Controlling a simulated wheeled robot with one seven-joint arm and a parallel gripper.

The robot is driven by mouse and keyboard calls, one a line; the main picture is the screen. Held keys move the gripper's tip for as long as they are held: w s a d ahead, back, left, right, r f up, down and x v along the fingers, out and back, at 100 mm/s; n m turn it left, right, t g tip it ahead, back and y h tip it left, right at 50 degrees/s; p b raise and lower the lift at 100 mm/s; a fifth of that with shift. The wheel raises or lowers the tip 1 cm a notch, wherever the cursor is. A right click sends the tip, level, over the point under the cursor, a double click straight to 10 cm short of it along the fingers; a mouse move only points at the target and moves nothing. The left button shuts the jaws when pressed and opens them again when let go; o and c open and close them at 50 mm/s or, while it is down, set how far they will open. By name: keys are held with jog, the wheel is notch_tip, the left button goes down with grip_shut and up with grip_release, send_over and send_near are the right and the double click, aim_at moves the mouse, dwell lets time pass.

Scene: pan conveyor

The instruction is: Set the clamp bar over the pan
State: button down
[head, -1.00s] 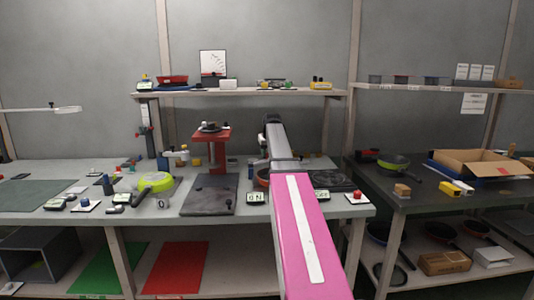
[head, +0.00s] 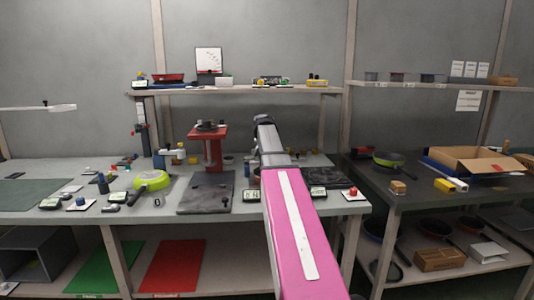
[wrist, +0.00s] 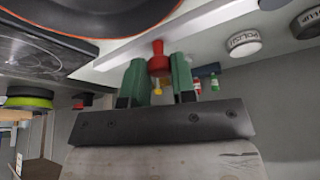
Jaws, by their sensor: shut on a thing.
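My gripper (wrist: 158,63) has two green fingers closed on a red knob in the wrist view. The knob appears to be the handle of the clamp bar, a pale straight bar (wrist: 125,46) running diagonally behind the fingertips. A dark pan (wrist: 95,15) with an orange-red rim lies beyond the bar at the upper left. I cannot tell whether the bar touches the pan or the surface. In the head view my pink arm hides the gripper, the bar and most of the pan's spot.
The workbench holds a dark plate (head: 207,193), a red press stand (head: 212,145), a lime pan (head: 152,180) and small displays close to my arm. A red button (head: 352,194) sits at the bench's right end. A side table with an open carton (head: 480,160) stands at right.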

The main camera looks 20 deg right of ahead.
jog(key=shift+s+a+m+g+h, duration=0.3)
jog(key=shift+s+a+m, duration=0.2)
jog(key=shift+s+m, duration=0.45)
jog(key=shift+s+a+m+g+h, duration=0.2)
jog(key=shift+s+a+m+g, duration=0.35)
jog(key=shift+m, duration=0.7)
jog(key=shift+s+d, duration=0.1)
jog(key=shift+s, duration=0.05)
jog(key=c, duration=0.9)
grip_release()
jog(key=shift+c, duration=0.2)
jog(key=v, duration=1)
jog(key=shift+s+r, duration=0.2)
jog(key=shift+r, duration=0.15)
